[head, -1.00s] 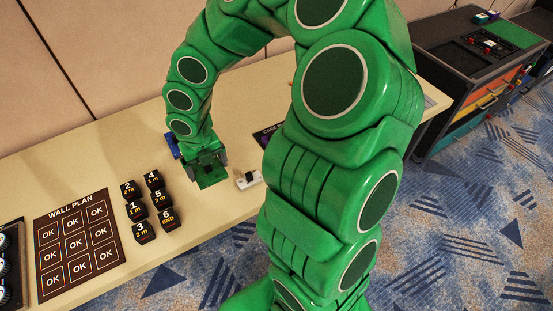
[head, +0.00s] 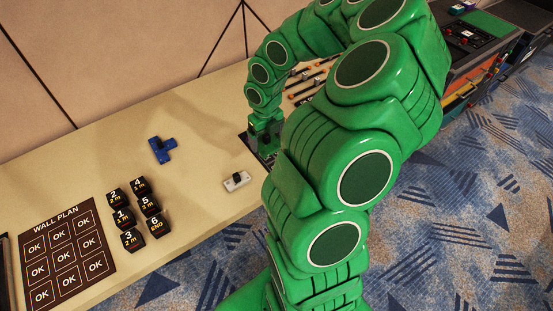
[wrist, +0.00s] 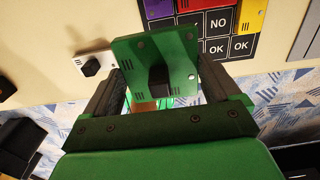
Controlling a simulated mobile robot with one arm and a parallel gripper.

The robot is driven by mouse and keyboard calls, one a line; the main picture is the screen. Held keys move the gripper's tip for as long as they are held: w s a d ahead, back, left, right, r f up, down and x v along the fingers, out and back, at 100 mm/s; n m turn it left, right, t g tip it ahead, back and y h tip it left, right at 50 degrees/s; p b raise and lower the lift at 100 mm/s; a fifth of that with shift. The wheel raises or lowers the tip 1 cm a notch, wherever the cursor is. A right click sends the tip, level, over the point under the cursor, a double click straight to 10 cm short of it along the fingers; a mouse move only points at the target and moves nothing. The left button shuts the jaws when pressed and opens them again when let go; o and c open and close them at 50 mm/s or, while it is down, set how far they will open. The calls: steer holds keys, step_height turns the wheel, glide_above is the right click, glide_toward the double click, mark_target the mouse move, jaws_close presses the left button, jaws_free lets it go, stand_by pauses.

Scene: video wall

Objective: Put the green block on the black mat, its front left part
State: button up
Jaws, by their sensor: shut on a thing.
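In the wrist view the dark board (wrist: 242,70) lies beyond the block, with coloured tiles and squares reading NO and OK. I cannot tell surely whether this board is the black mat.
A white block (head: 237,180) with a black knob lies near the table's front edge; a blue block (head: 161,150) lies further left. Several black numbered cubes (head: 133,215) stand beside the wall plan board (head: 66,258). Thin rods (head: 310,80) lie behind my arm. Bare table lies between the blocks.

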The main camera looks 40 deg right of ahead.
mark_target(277, 139)
steer(key=d, duration=0.2)
steer(key=s+d, duration=0.1)
steer(key=shift+f, duration=4.3)
steer(key=o, duration=1)
steer(key=shift+f, duration=0.1)
